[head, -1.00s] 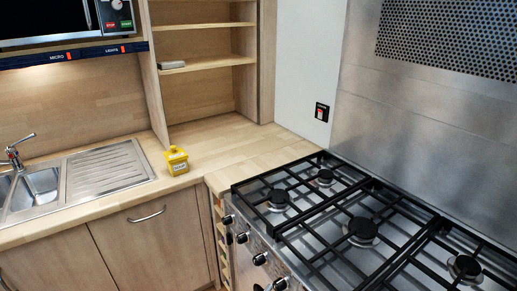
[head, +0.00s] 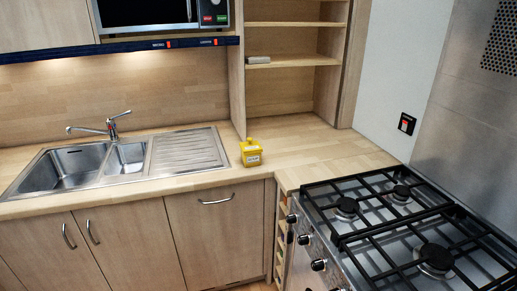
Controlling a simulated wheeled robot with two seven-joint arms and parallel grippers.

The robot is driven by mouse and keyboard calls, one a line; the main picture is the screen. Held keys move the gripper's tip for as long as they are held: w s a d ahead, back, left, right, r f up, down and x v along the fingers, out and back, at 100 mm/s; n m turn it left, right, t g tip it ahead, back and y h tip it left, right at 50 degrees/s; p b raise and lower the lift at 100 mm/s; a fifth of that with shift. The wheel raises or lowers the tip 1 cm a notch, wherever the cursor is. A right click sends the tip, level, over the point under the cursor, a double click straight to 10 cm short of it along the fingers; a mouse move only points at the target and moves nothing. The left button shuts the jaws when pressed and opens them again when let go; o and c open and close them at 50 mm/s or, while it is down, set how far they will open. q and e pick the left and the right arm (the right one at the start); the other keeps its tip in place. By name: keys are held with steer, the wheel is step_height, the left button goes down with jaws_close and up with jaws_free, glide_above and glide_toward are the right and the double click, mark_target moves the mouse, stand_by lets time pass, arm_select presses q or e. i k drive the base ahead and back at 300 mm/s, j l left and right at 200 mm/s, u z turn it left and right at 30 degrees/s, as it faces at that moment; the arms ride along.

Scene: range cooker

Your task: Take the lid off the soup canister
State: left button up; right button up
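The soup canister (head: 251,154) is a small yellow container with a pale label on its front. It stands upright on the wooden counter, near the front edge, just right of the sink drainer. Its yellow lid (head: 250,142), with a small knob on top, sits on the canister. Neither of my grippers shows in the head view.
A steel sink (head: 66,169) with a tap (head: 113,124) and a ribbed drainer lies left of the canister. The gas hob (head: 427,236) with black grates is at the right. Open shelves (head: 292,65) rise behind. The counter (head: 320,146) right of the canister is clear.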

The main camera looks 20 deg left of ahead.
mark_target(250, 146)
steer(key=j+z, duration=0.4)
steer(key=j, duration=1.2)
